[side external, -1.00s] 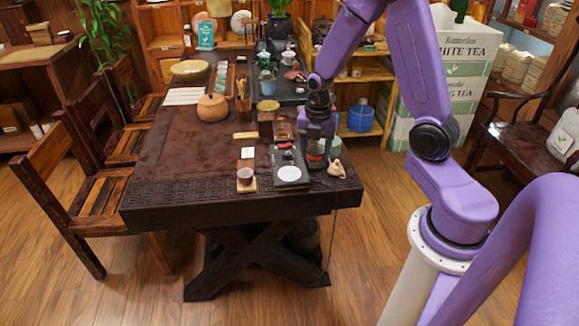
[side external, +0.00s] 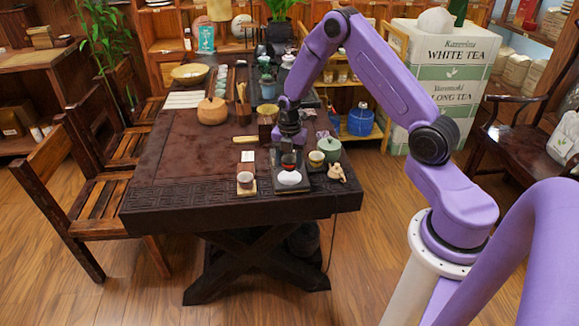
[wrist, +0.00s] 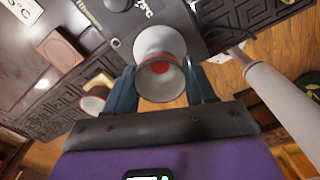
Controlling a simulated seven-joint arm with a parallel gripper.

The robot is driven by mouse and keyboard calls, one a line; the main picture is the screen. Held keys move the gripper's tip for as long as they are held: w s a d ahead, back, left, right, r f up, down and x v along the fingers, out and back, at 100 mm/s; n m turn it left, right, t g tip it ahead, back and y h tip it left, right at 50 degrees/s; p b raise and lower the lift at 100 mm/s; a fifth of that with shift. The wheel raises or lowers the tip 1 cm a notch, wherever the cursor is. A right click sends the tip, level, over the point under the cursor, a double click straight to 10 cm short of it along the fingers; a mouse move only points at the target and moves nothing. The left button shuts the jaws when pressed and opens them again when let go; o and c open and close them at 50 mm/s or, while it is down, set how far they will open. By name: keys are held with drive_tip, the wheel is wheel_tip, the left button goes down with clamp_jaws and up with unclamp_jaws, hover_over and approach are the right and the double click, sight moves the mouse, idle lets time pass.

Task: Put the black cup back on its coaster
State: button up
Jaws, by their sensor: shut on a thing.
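My gripper (side external: 291,145) is shut on a small cup (side external: 289,161), held upright or nearly so above the front of the dark tray (side external: 305,184). The cup looks dark with some red in the side view. A square brown coaster (wrist: 58,48) with a round recess lies bare at the upper left of the wrist view. Whether the cup touches the tray cannot be told.
Left of the tray, a pale cup (side external: 245,178) stands on a wooden coaster, with a white card (side external: 247,156) behind it. Right of it are a yellowish cup (side external: 316,158), a green pot (side external: 329,149) and a small figurine (side external: 337,173). The table's left front is clear.

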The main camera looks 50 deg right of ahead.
sight(289, 167)
drive_tip(key=shift+f, duration=1.35)
drive_tip(key=shift+f, duration=0.2)
drive_tip(key=o, duration=1.1)
drive_tip(key=shift+o, duration=0.2)
